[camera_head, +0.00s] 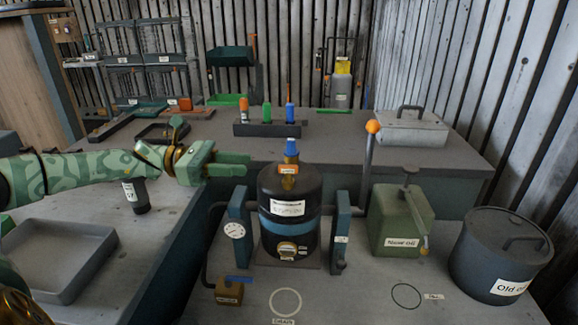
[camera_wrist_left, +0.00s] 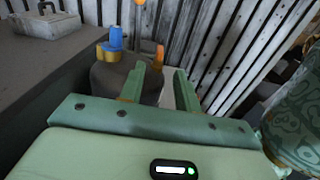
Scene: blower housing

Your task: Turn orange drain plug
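A black cylindrical housing (camera_head: 268,225) with a blue band stands upright in a blue bracket on the near table. A blue cap (camera_head: 291,147) tops a brass-orange neck (camera_head: 289,169); the cap also shows in the left wrist view (camera_wrist_left: 116,38). My left gripper (camera_head: 250,164) is open and empty, left of the neck and apart from it. A gap shows between its fingers in the wrist view (camera_wrist_left: 162,85).
A lever with an orange knob (camera_head: 373,127) rises right of the housing. A green can (camera_head: 400,222) and a dark "Old oil" pot (camera_head: 495,260) stand farther right. A grey tray (camera_head: 100,238) lies left. Marked circles (camera_head: 286,302) lie on bare tabletop in front.

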